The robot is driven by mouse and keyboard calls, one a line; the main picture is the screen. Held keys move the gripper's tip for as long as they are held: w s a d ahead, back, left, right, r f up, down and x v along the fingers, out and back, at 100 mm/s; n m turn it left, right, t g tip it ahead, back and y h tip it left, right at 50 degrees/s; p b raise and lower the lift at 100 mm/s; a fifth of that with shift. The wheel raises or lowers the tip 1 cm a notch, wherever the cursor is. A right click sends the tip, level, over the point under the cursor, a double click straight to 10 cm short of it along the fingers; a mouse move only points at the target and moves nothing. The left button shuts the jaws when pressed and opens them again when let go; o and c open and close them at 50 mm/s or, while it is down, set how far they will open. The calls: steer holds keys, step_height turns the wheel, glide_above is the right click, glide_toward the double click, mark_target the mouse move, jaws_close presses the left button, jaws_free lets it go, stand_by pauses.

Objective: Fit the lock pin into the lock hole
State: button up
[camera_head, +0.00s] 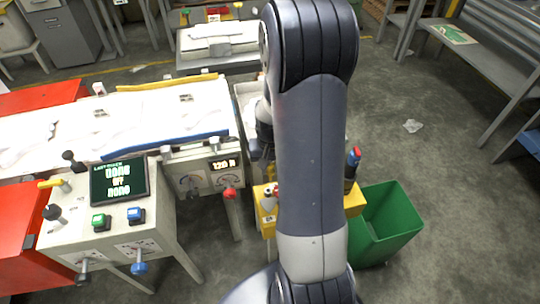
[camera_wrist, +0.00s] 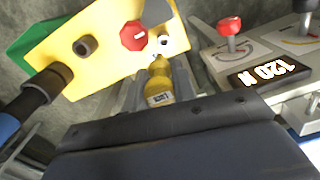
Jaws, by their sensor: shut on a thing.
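My gripper (camera_wrist: 158,72) is shut on a yellow cylindrical piece with a small dark-and-white label, which I take to be the lock pin (camera_wrist: 158,88). Its far end points toward the yellow panel (camera_wrist: 112,48). The panel carries a dark round collar (camera_wrist: 85,45), a red octagonal knob (camera_wrist: 133,35) and a small pale ring with a dark centre (camera_wrist: 164,42). I cannot tell which is the lock hole. The pin's tip lies close to the pale ring in the picture, but contact is unclear. In the head view my arm hides most of the gripper and the pin.
A black-handled part with a blue end (camera_wrist: 40,92) sticks out beside the panel. A green bin (camera_head: 385,225) stands right of the yellow box (camera_head: 266,215). A bench with gauges and a red-knobbed lever (camera_head: 231,194) is on the left.

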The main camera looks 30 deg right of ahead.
steer(key=shift+w+a, duration=0.2)
steer(key=shift+a, duration=0.15)
steer(key=shift+f, duration=0.2)
steer(key=shift+f+b, duration=2.65)
steer(key=shift+f, duration=0.5)
steer(key=shift+f+b, duration=0.9)
steer(key=shift+f, duration=0.2)
steer(key=o, duration=1)
steer(key=shift+o, duration=0.2)
steer(key=shift+r, duration=0.15)
